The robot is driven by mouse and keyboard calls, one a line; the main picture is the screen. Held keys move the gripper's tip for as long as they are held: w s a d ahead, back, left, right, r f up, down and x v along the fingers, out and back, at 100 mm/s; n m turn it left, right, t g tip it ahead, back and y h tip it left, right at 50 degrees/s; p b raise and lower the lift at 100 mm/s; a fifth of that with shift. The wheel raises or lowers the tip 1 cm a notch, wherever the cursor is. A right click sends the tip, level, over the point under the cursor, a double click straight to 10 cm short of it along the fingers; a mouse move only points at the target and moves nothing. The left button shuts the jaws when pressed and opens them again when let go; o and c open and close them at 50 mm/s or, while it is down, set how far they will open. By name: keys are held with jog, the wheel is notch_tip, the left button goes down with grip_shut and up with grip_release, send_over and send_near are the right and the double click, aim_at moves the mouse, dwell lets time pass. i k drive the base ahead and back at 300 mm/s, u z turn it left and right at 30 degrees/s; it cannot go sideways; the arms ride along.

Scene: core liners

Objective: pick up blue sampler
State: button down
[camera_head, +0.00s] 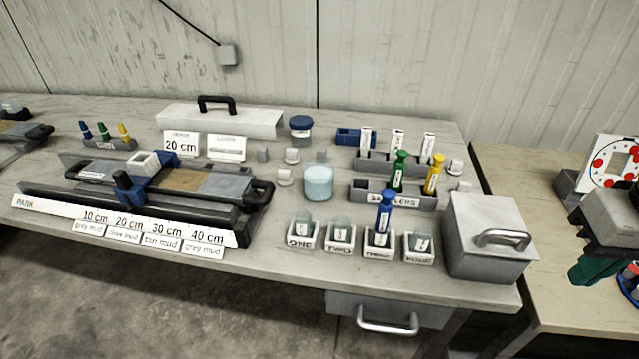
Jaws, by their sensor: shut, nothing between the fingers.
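The blue sampler (385,219) stands upright in the third of a row of small white labelled holders (378,252), near the front of the table. Its lower end is hidden in the holder. A green sampler (399,172) and a yellow sampler (434,174) stand in the grey samplers rack (365,195) just behind it. The left part of that rack holds no sampler. I do not see my gripper in this view.
A grey box with a handle (490,240) stands right of the holders. A light blue jar (318,183) stands left of the rack. White-labelled tubes (397,143) stand behind. A long core tray (150,200) fills the left. A second table (560,300) is at right.

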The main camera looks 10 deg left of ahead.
aim_at(385, 214)
jog(key=z, duration=2.45)
jog(key=k, duration=1.6)
jog(key=u, duration=0.75)
